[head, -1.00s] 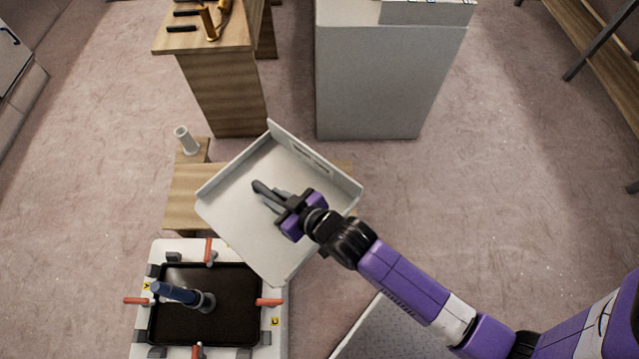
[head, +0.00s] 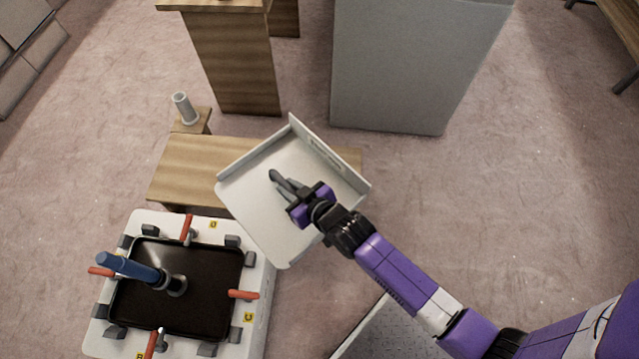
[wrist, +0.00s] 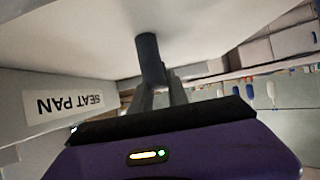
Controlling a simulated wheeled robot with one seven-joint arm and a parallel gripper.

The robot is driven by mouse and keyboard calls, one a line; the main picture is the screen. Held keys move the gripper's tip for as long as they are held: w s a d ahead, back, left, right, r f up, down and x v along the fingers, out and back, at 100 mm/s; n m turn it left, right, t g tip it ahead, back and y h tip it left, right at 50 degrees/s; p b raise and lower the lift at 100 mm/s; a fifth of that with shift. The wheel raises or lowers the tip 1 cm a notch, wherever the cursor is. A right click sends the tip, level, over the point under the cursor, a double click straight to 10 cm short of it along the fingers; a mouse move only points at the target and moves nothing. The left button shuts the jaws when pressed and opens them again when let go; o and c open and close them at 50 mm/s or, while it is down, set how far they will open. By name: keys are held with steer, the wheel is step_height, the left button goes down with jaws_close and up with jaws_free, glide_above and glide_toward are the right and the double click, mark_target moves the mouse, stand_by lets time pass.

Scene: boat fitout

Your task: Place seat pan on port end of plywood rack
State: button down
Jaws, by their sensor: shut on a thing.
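The seat pan (head: 265,205) is a shallow pale grey tray with raised walls along some edges. My gripper (head: 282,184) is over its middle, shut on a dark grip part of it. The wrist view shows the pan's underside-down label "SEAT PAN" (wrist: 70,103) upside down, and a dark round post (wrist: 150,60) between the fingers (wrist: 158,92). The pan is tilted or turned at an angle in the head view and overlaps a low wooden bench (head: 185,165), which looks like the plywood rack. The pan hides the bench's middle; whether they touch I cannot tell.
A grey tube (head: 183,107) stands on a small wooden block behind the bench. A white box with a black top (head: 190,305), red clamps and a blue-handled tool stands in front. A wooden cabinet (head: 235,65) and grey cabinet (head: 410,70) stand behind. Floor at right is clear.

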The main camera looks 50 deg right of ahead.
mark_target(300, 161)
steer(key=w+d+f+h+b, duration=0.1)
steer(key=w+d+f+b, duration=0.1)
steer(key=d+b, duration=0.1)
steer(key=w+d+f+m+b, duration=0.1)
steer(key=w+d+f+b, duration=0.1)
steer(key=b, duration=0.4)
steer(key=w+d+f+m+h+b, duration=0.1)
steer(key=w+d+f+b, duration=0.1)
steer(key=w+d+b, duration=0.2)
steer(key=shift+w+d+f+h, duration=0.1)
steer(key=shift+d+f+h, duration=0.2)
steer(key=shift+d, duration=0.4)
steer(key=w+d+f+m+g+h+b, duration=0.1)
steer(key=d+m+b, duration=0.1)
steer(key=d+b, duration=0.45)
steer(key=w+d+f+m+h+b, duration=0.1)
steer(key=w+d+f+h+b, duration=0.1)
steer(key=d+b, duration=0.45)
step_height(300, 161, down, 19)
steer(key=b, duration=0.9)
steer(key=shift+s+a+f, duration=0.15)
steer(key=shift+a, duration=0.25)
steer(key=shift+b, duration=0.3)
steer(key=shift+f, duration=0.15)
steer(key=c, duration=1.3)
jaws_free()
steer(key=shift+s+f+g, duration=0.1)
steer(key=shift+f+g, duration=0.05)
steer(key=shift+g, duration=0.15)
